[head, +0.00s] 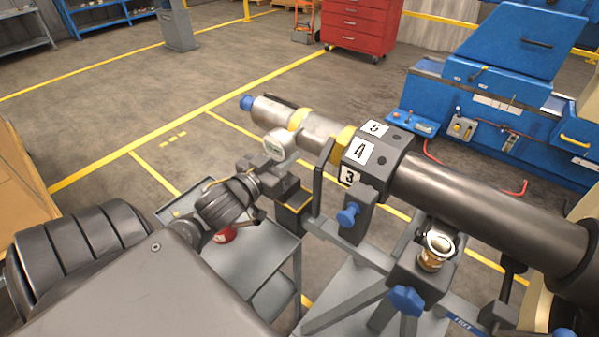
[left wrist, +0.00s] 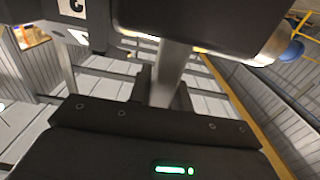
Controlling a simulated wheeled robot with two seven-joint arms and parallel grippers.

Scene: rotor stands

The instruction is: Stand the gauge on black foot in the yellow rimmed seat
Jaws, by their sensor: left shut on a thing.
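The gauge (head: 275,147), with a pale round dial, stands up just beyond my left gripper (head: 284,184), beside the rotor shaft. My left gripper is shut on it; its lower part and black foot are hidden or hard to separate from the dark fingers. Below and just right of the fingers is a dark box-like seat with a yellow rim (head: 291,211). I cannot tell whether the foot touches it. In the left wrist view a grey post (left wrist: 170,72) shows beyond the gripper body; I cannot tell whether it belongs to the gauge. My right gripper is not in view.
A long rotor (head: 480,205) lies across the grey stand, close to the gripper, with numbered labels and blue knobs (head: 347,215). A grey cart (head: 255,260) with a red item (head: 225,234) stands below my left arm. A brass-and-chrome fitting (head: 437,250) sits to the right.

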